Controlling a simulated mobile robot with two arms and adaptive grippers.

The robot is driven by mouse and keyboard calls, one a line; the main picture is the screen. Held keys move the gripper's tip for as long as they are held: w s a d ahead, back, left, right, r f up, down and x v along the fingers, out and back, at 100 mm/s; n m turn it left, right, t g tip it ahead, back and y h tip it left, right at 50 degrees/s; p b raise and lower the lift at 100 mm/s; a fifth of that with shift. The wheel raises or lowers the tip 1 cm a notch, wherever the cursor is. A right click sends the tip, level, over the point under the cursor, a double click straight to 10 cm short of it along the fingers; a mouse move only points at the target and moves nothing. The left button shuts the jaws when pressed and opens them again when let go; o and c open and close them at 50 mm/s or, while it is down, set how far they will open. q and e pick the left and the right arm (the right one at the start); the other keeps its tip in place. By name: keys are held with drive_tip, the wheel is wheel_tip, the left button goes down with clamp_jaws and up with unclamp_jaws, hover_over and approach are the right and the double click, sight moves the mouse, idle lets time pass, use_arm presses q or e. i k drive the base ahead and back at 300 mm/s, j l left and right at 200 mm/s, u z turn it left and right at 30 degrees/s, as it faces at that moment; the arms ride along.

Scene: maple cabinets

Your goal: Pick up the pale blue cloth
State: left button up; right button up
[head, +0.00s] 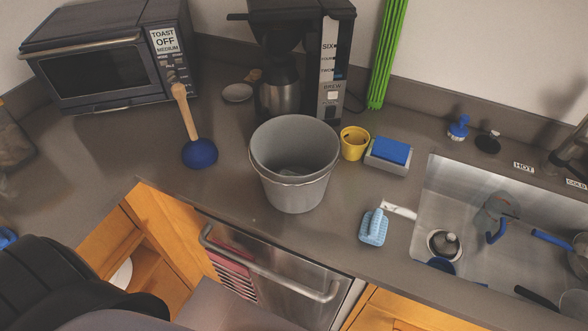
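I cannot make out a clear pale blue cloth. The only pale blue thing is a small textured item (374,228) on the counter's front part, left of the sink. It has a raised, handle-like part and looks more like a scrub brush than a cloth. A grey bucket (293,190) stands on the counter to its left; something greyish lies in the bucket, too dim to name. Neither of my grippers is in view.
A plunger (199,153), a coffee maker (333,70), a yellow cup (354,143) and a blue sponge (391,150) on a holder stand around the bucket. The sink (425,215) holds several items. A striped towel (236,275) hangs on the dishwasher handle. The left counter is mostly clear.

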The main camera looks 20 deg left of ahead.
sight(373, 229)
drive_tip(key=z, duration=0.45)
drive_tip(key=k+j+z, duration=0.2)
drive_tip(key=z, duration=0.2)
drive_tip(key=k+j+z, duration=0.4)
drive_tip(key=k+z, duration=0.15)
drive_tip(key=z, duration=0.25)
drive_tip(key=k+j, duration=0.1)
drive_tip(key=k, duration=0.25)
drive_tip(key=i, duration=0.5)
